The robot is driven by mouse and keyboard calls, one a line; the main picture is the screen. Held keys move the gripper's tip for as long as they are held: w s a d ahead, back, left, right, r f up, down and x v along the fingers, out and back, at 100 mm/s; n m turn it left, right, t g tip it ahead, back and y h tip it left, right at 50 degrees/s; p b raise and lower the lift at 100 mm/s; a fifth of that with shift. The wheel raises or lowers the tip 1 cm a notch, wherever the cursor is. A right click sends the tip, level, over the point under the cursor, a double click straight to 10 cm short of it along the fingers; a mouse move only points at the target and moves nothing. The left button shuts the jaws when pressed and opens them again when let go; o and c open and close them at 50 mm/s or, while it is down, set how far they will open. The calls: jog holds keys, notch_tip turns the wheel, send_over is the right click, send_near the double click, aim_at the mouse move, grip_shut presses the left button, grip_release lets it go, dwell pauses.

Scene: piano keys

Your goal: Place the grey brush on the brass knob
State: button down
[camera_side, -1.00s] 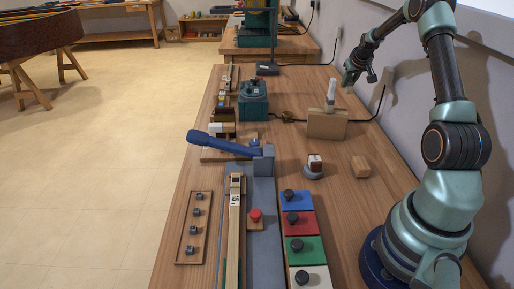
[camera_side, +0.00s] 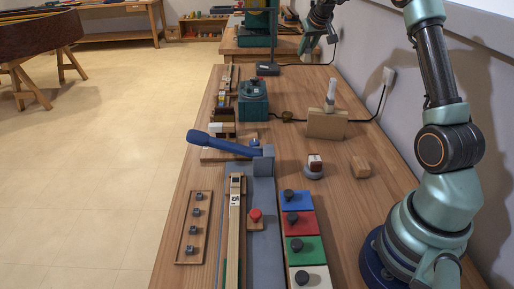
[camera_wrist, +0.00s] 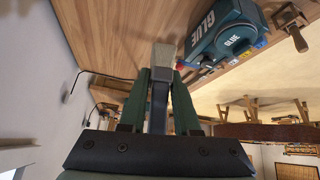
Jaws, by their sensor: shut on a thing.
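My gripper (camera_wrist: 162,85) is shut on the grey brush in the wrist view. The brush's pale grey block-shaped end (camera_wrist: 163,60) sticks out past the fingertips, and its dark grey shaft (camera_wrist: 159,105) runs back between the fingers. In the side view my gripper (camera_side: 318,35) is high at the top edge, above the back of the bench, and the brush is too small to make out there. A small brass-brown knob-like thing (camera_side: 287,116) sits on the bench beside the teal pot, below and nearer the camera than my gripper. I cannot make out the knob in the wrist view.
The teal pot (camera_side: 253,100) stands left of the knob, and a wooden block with an upright pale handle (camera_side: 327,122) stands right. A black cable runs to the wall socket. A teal glue container (camera_wrist: 228,40) is right of the brush in the wrist view.

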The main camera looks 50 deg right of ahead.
send_over(288, 113)
jog(key=shift+y, duration=0.3)
notch_tip(288, 113, down, 15)
jog(key=shift+r, duration=0.2)
jog(key=shift+f, duration=2.3)
jog(key=shift+f, duration=0.15)
jog(key=c, duration=0.6)
grip_release()
jog(key=shift+c, duration=0.2)
